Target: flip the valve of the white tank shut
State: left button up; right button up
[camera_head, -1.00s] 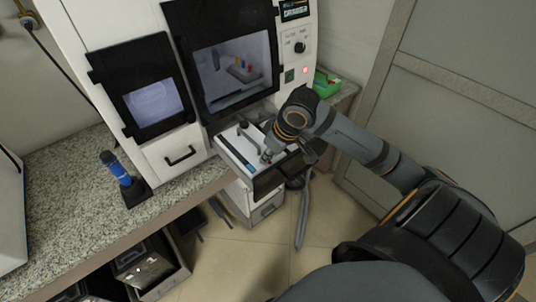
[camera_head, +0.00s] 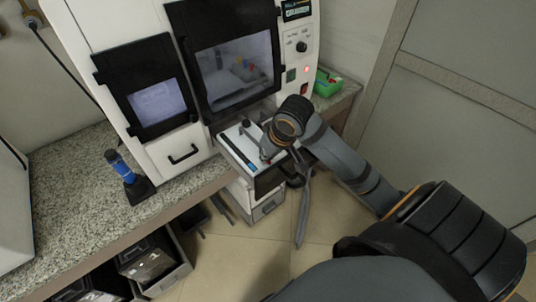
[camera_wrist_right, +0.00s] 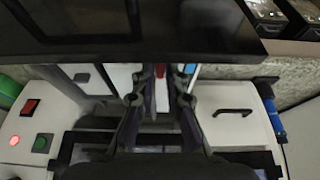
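The white tank (camera_head: 232,149) juts out of the front of the white machine. It has a dark front, a blue strip and a black knob on top. A small red part shows at my right gripper's tip; I cannot tell for sure that it is the valve. My right gripper (camera_head: 267,154) points down over the tank's top. In the right wrist view, the right gripper (camera_wrist_right: 163,78) has its fingers apart with the red part (camera_wrist_right: 160,70) between them. Whether they touch it is unclear. The arm hides part of the tank's right side. My left gripper is not in view.
The white machine (camera_head: 178,146) has dark windows and a drawer handle. A blue-handled tool (camera_head: 121,167) stands on the speckled counter (camera_head: 70,185) at left. A green box (camera_head: 327,84) sits behind at right. Black bins (camera_head: 150,262) lie below the counter.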

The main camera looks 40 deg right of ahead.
jog(key=shift+o, duration=1.4)
jog(key=shift+r, duration=0.1)
jog(key=v, duration=0.7)
jog(key=shift+r, duration=0.15)
jog(key=shift+s, duration=0.15)
